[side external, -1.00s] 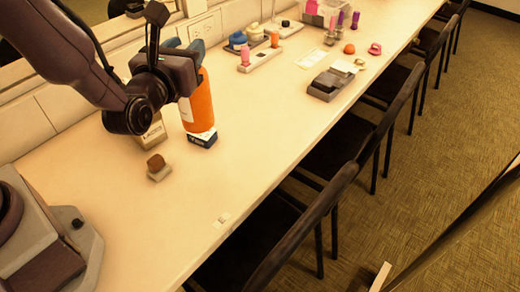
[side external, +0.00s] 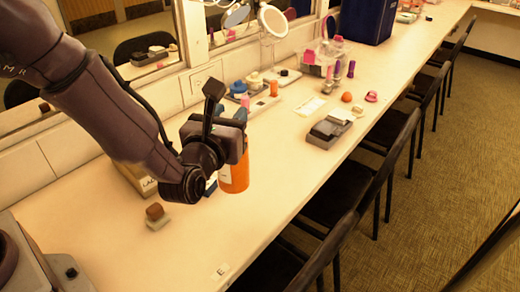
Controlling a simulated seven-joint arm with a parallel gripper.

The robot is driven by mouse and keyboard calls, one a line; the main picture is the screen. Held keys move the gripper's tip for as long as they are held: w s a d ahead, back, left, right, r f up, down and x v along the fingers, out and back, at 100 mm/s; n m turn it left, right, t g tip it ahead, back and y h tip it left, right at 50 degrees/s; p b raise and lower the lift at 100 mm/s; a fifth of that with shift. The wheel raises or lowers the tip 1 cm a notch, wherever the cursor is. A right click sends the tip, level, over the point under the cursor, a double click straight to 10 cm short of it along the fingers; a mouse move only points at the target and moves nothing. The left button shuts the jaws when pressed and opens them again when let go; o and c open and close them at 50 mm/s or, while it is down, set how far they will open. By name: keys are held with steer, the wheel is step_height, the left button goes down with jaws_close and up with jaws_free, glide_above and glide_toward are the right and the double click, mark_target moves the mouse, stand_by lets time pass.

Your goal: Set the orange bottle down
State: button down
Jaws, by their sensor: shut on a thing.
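The orange bottle (side external: 235,177) is upright in the side external view, below and partly behind my gripper (side external: 236,128). My gripper is shut on its upper part. The bottle's lower body shows to the right of a small dark-blue and white box (side external: 211,186), which my arm mostly hides. The bottle's base is low over the pale counter (side external: 290,185). I cannot tell whether it touches the counter.
A brown block on a pale base (side external: 156,214) and a tan box (side external: 136,180) stand left of my gripper. A grey tray (side external: 330,127) lies farther right. The counter between bottle and tray is clear. Black chairs (side external: 345,200) line the front edge.

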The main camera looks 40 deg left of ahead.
steer(key=w+d+f, duration=0.1)
steer(key=w+f, duration=0.5)
steer(key=f, duration=0.3)
steer(key=shift+w+d+f, duration=0.3)
steer(key=shift+d+f, duration=0.05)
steer(key=shift+f, duration=0.15)
steer(key=c, duration=0.8)
jaws_free()
steer(key=shift+o, duration=0.2)
